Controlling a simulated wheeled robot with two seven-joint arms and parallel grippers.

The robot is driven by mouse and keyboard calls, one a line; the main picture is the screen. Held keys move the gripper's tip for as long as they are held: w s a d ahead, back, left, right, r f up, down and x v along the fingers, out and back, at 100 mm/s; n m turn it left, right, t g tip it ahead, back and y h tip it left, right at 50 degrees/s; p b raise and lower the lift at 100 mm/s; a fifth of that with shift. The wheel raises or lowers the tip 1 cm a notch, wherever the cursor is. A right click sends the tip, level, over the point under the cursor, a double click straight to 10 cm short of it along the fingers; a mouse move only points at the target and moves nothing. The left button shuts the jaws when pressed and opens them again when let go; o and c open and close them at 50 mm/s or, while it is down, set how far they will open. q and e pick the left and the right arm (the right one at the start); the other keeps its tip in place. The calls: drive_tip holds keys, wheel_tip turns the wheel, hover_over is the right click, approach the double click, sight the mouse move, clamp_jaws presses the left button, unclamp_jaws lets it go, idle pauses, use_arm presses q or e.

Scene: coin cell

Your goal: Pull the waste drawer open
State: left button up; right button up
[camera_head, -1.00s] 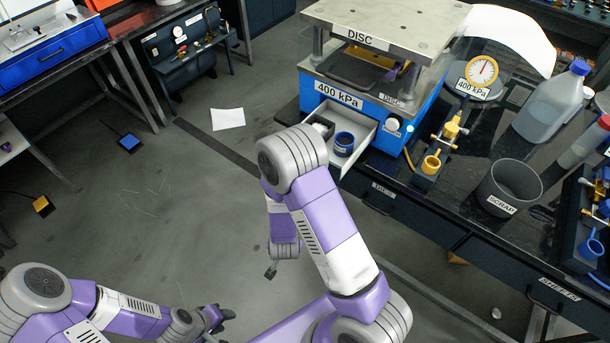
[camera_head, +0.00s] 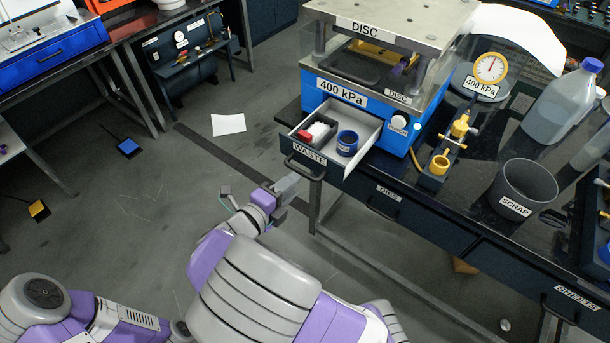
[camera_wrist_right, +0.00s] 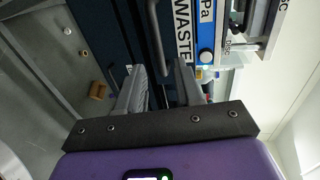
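The waste drawer's dark front (camera_head: 336,173) is on the bench below the blue press and bears a WASTE label (camera_head: 309,153) and a bar handle (camera_head: 305,169).
A DIES drawer (camera_head: 388,192) is to the right. A grey scrap bin (camera_head: 522,190) and a yellow valve fixture (camera_head: 447,150) stand on the bench. The floor left of the bench is mostly free.

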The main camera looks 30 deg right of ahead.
sight(305, 173)
drive_tip(key=b+x, duration=0.2)
drive_tip(key=x, duration=0.4)
drive_tip(key=shift+w+d+f, duration=0.1)
drive_tip(key=shift+w+d, duration=0.05)
drive_tip(key=shift+d, duration=0.15)
clamp_jaws()
